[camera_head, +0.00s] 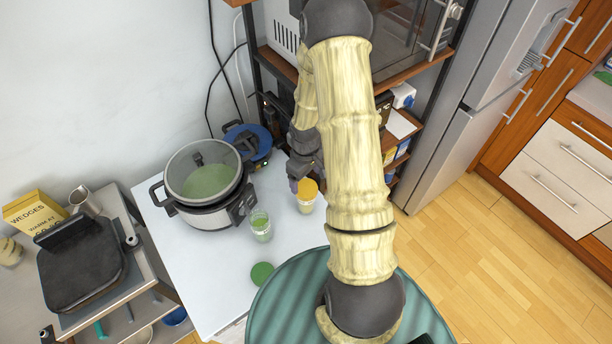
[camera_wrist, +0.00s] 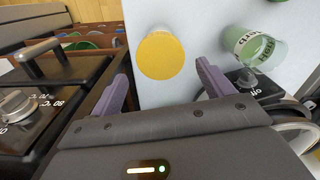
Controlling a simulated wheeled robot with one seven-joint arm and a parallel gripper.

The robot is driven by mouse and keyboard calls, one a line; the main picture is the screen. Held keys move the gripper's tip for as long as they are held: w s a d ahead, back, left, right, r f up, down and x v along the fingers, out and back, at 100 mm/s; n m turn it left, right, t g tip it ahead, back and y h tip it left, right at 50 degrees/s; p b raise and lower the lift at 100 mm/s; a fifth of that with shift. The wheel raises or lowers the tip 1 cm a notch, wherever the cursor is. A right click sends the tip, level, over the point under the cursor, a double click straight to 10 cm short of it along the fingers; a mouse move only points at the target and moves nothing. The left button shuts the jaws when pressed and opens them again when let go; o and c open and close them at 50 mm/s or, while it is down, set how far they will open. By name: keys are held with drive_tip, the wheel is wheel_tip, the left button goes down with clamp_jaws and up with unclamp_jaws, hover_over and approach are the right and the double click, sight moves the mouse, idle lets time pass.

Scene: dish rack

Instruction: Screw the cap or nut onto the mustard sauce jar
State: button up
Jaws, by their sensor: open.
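A small jar with a pale, see-through body (camera_head: 306,207) stands on the white table near its right edge. A round yellow cap (camera_head: 307,188) sits on its top; I cannot tell how tightly. In the wrist view the yellow cap (camera_wrist: 160,56) is seen from above, just ahead of the fingers and roughly centred between them. My gripper (camera_wrist: 162,72) is open, with its two purple fingers apart and nothing held. In the head view my gripper (camera_head: 298,182) is at the upper left of the cap, partly hidden by my wrist.
A glass jar with green print (camera_head: 261,227) stands left of the yellow-capped jar. A loose green lid (camera_head: 262,274) lies on the white table (camera_head: 205,285). A cooker pot (camera_head: 205,185) stands at the back left. A dark appliance (camera_wrist: 50,85) is close left of my fingers.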

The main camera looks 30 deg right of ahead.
drive_tip(key=shift+w+r+n, duration=0.15)
drive_tip(key=shift+r+n, duration=0.15)
drive_tip(key=shift+n, duration=0.6)
drive_tip(key=w+a+r+n+t+b, duration=0.1)
drive_tip(key=a+r+n+t+b, duration=0.3)
drive_tip(key=n, duration=1.3)
drive_tip(key=w+a+r+n, duration=0.1)
drive_tip(key=a+r+n, duration=0.35)
drive_tip(key=n, duration=1.15)
drive_tip(key=s+r+n+b, duration=0.1)
drive_tip(key=s+n, duration=0.3)
drive_tip(key=n, duration=0.7)
drive_tip(key=s+r+n+g, duration=0.1)
drive_tip(key=s+n, duration=0.3)
drive_tip(key=n, duration=0.7)
drive_tip(key=s+r+n+b, duration=0.1)
drive_tip(key=s+r+n, duration=0.2)
drive_tip(key=n, duration=0.7)
drive_tip(key=shift+s+a+n+b, duration=0.35)
drive_tip(key=shift+s+a+n, duration=0.05)
drive_tip(key=shift+s, duration=0.45)
